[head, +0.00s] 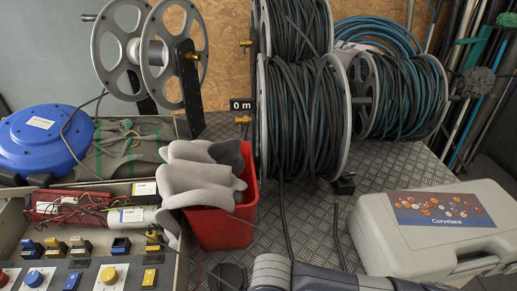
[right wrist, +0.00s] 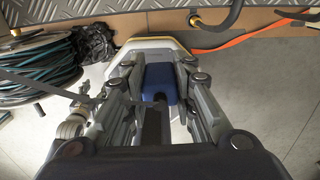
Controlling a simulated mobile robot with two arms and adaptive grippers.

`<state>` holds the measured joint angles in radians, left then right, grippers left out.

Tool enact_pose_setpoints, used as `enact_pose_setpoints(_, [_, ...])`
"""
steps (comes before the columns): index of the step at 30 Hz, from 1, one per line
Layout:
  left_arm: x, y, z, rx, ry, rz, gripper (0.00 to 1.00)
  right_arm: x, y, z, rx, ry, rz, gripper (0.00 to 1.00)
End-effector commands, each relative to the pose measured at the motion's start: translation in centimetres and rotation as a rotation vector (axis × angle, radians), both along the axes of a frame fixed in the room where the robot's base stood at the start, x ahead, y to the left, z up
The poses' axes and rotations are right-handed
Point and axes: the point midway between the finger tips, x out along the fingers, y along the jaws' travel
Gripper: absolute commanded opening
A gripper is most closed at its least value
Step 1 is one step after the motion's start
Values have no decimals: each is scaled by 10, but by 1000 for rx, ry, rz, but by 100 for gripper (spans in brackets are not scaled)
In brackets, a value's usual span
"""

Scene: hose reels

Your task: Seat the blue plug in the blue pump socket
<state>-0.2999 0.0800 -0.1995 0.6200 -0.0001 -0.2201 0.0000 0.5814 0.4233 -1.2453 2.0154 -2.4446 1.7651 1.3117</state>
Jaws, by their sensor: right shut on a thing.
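In the right wrist view my right gripper (right wrist: 160,75) is shut on the blue plug (right wrist: 159,78). A dark cable or strain relief runs from the plug back towards the camera. A pale body with a yellow rim (right wrist: 128,44) lies just beyond the fingertips. I cannot tell whether the plug touches it or is seated in anything, because the fingers and plug cover that spot. No blue pump socket can be made out with certainty. In the head view part of my arm shows at the bottom, without clear fingertips. My left gripper is not in view.
In the head view, a panel with blue and yellow fittings (head: 121,246) is lower left. A red bin with gloves (head: 226,222), hose reels (head: 304,120) and a pale case (head: 440,250) surround the tread-plate surface. An orange hose (right wrist: 240,45) shows in the wrist view.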

Motion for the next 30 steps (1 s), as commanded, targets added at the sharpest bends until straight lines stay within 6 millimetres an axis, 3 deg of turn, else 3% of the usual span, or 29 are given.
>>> enact_pose_setpoints(8, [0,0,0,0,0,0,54,8,-9,8,-4,-2,140,1])
enact_pose_setpoints(30, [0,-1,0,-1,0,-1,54,48,-73,82,-9,13,1402,1])
